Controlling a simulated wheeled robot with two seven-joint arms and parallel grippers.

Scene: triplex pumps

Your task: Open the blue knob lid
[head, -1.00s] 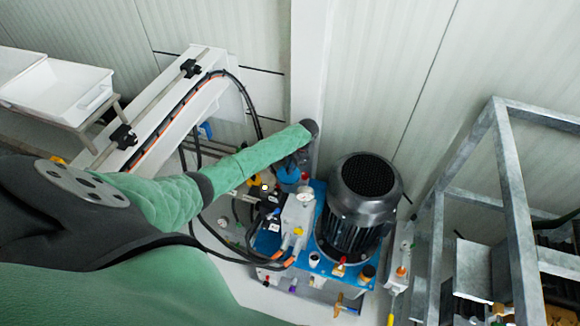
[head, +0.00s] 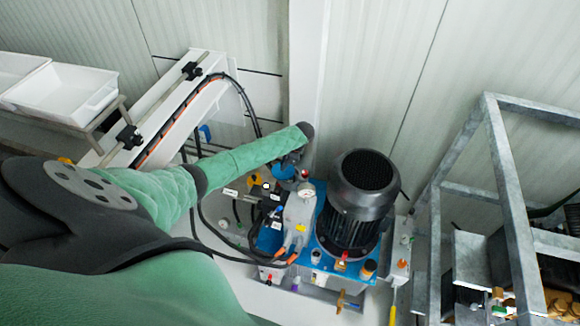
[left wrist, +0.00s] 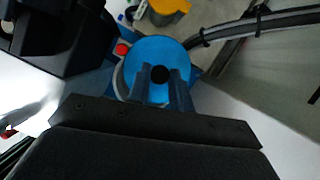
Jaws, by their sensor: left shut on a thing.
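The blue knob lid (left wrist: 158,60) shows in the left wrist view as a round blue disc with a black centre. My left gripper (left wrist: 160,88) reaches over its near side, with its two fingers close about the black centre, shut on the knob. In the head view the blue knob lid (head: 285,172) is partly hidden under my left gripper (head: 291,158), behind the pump block. The exact finger contact is dark and hard to make out. My right gripper is not in either view.
A black motor (head: 358,195) stands right of the knob on a blue plate. A red button (left wrist: 122,49) sits beside the lid. Black hoses (head: 240,95) run at the left. A grey metal frame (head: 505,190) stands at the right, and a white tray (head: 62,92) at upper left.

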